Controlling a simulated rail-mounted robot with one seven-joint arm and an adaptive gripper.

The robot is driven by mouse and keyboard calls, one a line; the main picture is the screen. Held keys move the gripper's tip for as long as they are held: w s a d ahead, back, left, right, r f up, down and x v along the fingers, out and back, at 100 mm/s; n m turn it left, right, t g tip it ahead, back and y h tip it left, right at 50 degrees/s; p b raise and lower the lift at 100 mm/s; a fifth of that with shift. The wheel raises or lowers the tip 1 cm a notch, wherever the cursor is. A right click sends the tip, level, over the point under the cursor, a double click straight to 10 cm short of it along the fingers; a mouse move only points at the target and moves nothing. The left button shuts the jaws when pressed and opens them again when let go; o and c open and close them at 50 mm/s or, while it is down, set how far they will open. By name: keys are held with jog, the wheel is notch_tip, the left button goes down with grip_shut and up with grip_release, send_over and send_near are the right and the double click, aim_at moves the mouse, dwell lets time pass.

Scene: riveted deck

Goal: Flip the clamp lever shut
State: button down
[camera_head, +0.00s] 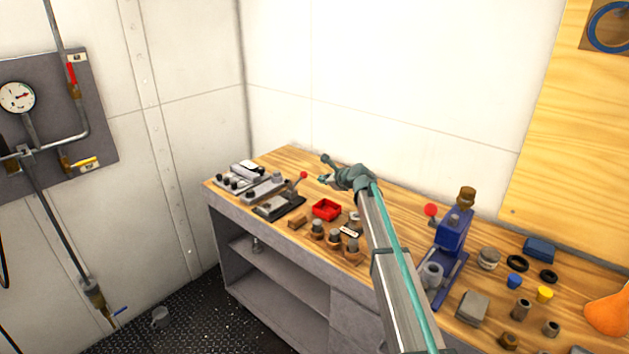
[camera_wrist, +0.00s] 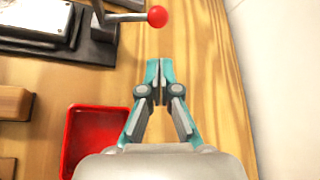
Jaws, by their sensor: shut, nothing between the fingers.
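The clamp lever (camera_head: 296,183) is a metal arm with a red ball knob, raised above a dark clamp base (camera_head: 279,207) on the wooden bench. In the wrist view the lever's red knob (camera_wrist: 157,16) is at the top, with its metal arm reaching left to the clamp at the top left corner. My gripper (camera_head: 324,180) is at the right of the lever in the head view. In the wrist view my gripper (camera_wrist: 159,64) is shut and empty, its teal fingertips below the knob with a small gap in the picture.
A red tray (camera_head: 326,209) sits close by, and its rim shows beside my gripper in the wrist view (camera_wrist: 70,150). Wooden blocks with several cylinders (camera_head: 333,240) line the front edge. A blue press (camera_head: 452,240) stands at the right. A white wall (camera_head: 400,90) rises behind the bench.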

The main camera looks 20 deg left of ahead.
jog(key=p+x, duration=0.2)
jog(key=x, duration=0.8)
jog(key=shift+s+r, duration=0.1)
jog(key=shift+r, duration=0.05)
